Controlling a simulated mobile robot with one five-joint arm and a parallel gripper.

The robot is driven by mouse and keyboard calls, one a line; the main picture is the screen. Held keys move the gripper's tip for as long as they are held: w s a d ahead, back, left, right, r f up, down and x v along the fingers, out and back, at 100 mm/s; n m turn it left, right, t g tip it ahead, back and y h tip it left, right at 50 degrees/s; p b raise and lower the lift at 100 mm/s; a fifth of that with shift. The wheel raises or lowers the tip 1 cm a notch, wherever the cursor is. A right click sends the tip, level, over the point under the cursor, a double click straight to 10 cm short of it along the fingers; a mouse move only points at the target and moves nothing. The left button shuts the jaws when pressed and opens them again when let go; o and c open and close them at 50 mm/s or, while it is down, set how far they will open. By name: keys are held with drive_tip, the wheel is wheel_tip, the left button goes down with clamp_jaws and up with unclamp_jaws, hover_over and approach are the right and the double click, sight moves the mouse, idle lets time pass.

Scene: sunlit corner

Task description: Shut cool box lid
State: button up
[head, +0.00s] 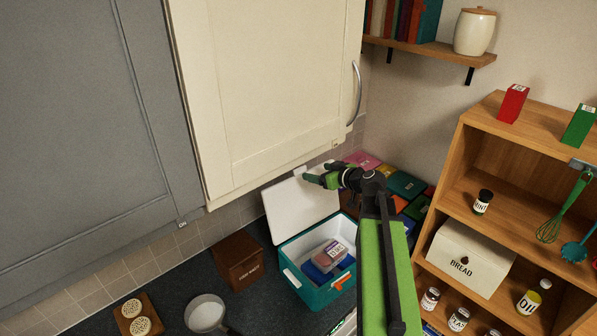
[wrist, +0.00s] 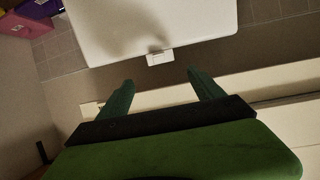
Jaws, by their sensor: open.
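The cool box (head: 317,289) is teal with a white rim and stands on the dark worktop in the head view. Its white lid (head: 298,208) is raised, leaning back towards the tiled wall. Inside lie a blue item (head: 322,271) and a pinkish package (head: 331,254). My gripper (head: 308,174) is at the lid's upper edge, near its small white tab. In the wrist view my gripper (wrist: 155,88) is open and empty, its two fingertips just short of the lid's tab (wrist: 159,58). The lid (wrist: 150,25) fills the top of that view.
A cream cupboard door (head: 262,85) hangs close above the lid and my gripper. A brown box (head: 238,260) stands left of the cool box, with a pan (head: 205,313) in front. A wooden shelf unit (head: 487,130) stands at the right, with a bread bin (head: 464,258).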

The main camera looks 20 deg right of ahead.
sight(300, 168)
drive_tip(key=b+x, duration=0.3)
drive_tip(key=x, duration=0.8)
drive_tip(key=shift+f+b, duration=0.15)
drive_tip(key=shift+b, duration=0.15)
drive_tip(key=shift+w+a, duration=0.15)
drive_tip(key=shift+w, duration=0.15)
drive_tip(key=shift+c, duration=0.5)
clamp_jaws()
